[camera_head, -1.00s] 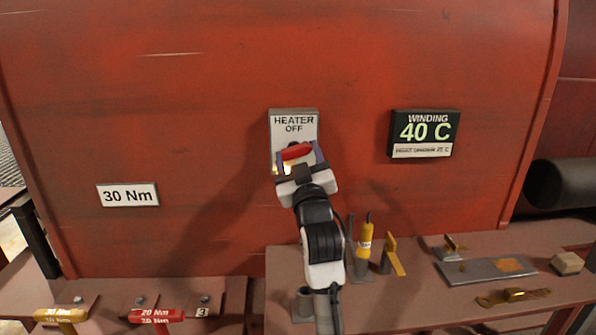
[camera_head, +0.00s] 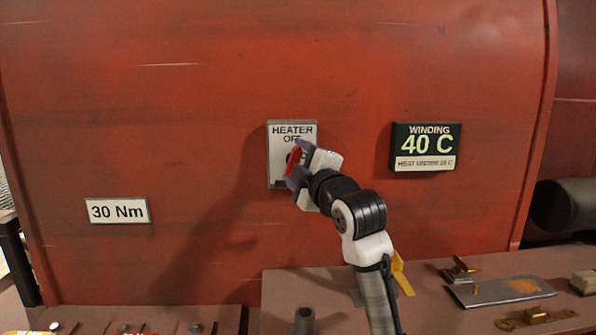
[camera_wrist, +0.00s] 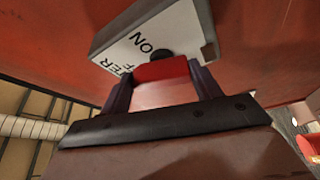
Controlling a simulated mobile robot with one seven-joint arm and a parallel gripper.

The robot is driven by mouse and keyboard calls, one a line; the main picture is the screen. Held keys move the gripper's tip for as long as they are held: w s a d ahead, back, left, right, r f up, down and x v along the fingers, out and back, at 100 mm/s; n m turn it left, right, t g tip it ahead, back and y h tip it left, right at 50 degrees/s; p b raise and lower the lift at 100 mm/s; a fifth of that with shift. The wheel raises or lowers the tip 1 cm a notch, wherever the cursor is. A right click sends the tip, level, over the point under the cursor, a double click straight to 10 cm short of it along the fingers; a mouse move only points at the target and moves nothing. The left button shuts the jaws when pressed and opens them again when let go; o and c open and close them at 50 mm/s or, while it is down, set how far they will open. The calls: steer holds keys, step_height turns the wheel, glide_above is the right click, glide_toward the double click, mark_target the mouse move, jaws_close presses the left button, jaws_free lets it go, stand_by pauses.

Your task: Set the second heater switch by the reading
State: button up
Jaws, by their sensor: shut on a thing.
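The heater switch plate (camera_head: 275,150) is pale, with HEATER and OFF at its top, on the red casing. Its red handle (camera_head: 292,162) stands near upright with a slight tilt. My gripper (camera_head: 300,160) is shut on this handle, from the right. In the wrist view the red handle (camera_wrist: 160,70) sits between both fingers, and the plate (camera_wrist: 150,40) shows ON and part of HEATER. My gripper hides the lower right of the plate. The winding display (camera_head: 425,146) reads 40 C, with a small line that looks like HEAT UNDER 25 C.
A 30 Nm label (camera_head: 117,210) is on the casing at left. A shelf (camera_head: 430,310) below holds a grey plate (camera_head: 510,290), brass pieces (camera_head: 460,270) and a short grey tube (camera_head: 304,320). The casing between the switch and the display is clear.

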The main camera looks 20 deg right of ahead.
steer(key=shift+r+n+g, duration=0.1)
steer(key=shift+n+g, duration=0.6)
steer(key=shift+n, duration=1)
steer(key=shift+a, duration=0.1)
steer(key=o, duration=1)
steer(key=s+d+b, duration=0.1)
steer(key=s+b, duration=0.1)
steer(key=s, duration=1.1)
steer(key=shift+s+d, duration=0.3)
steer(key=shift+s, duration=0.05)
steer(key=shift+r+y, duration=0.1)
steer(key=shift+y, duration=0.2)
